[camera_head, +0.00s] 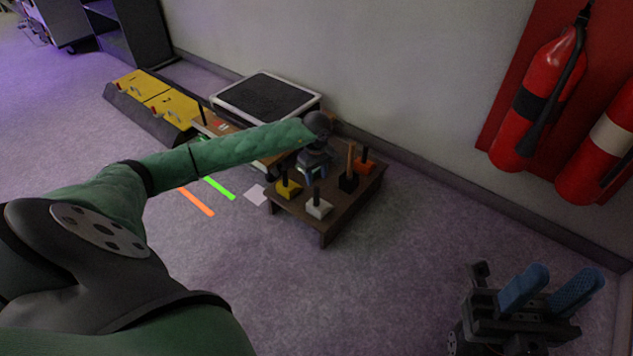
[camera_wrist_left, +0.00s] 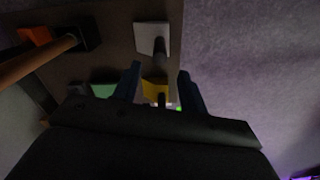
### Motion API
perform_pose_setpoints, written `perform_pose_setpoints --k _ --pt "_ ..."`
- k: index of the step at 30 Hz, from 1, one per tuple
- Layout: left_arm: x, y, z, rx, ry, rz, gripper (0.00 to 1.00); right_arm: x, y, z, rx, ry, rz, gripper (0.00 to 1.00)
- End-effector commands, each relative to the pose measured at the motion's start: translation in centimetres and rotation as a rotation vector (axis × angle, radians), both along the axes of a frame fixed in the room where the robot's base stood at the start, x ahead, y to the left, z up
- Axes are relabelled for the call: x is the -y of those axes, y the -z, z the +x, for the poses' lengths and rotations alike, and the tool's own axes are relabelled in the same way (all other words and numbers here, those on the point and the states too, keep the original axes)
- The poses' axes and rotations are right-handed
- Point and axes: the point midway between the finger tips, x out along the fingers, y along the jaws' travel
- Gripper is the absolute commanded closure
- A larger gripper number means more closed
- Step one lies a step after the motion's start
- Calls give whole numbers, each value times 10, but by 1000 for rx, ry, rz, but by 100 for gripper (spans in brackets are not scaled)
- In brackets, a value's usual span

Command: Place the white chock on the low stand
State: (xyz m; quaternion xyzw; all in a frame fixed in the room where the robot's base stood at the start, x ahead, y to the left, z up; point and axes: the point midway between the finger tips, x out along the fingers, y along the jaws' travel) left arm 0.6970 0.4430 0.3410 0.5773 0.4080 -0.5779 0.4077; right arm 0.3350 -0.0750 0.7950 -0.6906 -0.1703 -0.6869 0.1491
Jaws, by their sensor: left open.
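The white chock (camera_head: 319,208), with a dark upright handle, sits at the front corner of a low brown wooden table (camera_head: 325,235). It also shows in the left wrist view (camera_wrist_left: 152,38), beyond my fingertips and apart from them. My left gripper (camera_head: 313,170) is above the table, open. In the left wrist view its blue fingers (camera_wrist_left: 160,78) stand on either side of the yellow chock (camera_wrist_left: 154,90), with nothing visibly gripped. My right gripper (camera_head: 565,275) is at the lower right, open and empty. Another low wooden surface (camera_head: 208,120) is partly hidden behind my left arm; I cannot tell which is the low stand.
Black (camera_head: 348,183), orange (camera_head: 364,166) and green (camera_wrist_left: 104,90) chocks share the table. A pale floor square (camera_head: 256,195) and green (camera_head: 218,188) and orange (camera_head: 197,202) strips lie left. A white-rimmed box (camera_head: 268,97) stands behind. Fire extinguishers (camera_head: 540,95) hang right. Front floor is clear.

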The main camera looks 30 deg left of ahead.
Motion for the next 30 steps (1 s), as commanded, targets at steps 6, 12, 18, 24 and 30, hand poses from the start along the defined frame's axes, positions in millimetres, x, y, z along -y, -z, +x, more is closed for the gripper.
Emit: perform_pose_setpoints --k 6,12,18,24,30 --pt "0 -32 1 2 -1 -1 57 3 -8 -2 -6 -5 24 64" --pt "0 -41 0 1 -1 1 57 4 -8 -3 -12 -9 26 64" --pt "0 -41 0 1 -1 0 57 4 -9 -3 -7 -10 25 64" --pt "0 -41 0 1 -1 0 57 3 -10 -2 -2 -9 24 64" --pt "0 -41 0 1 -12 0 57 3 -10 -2 -3 -11 19 64"
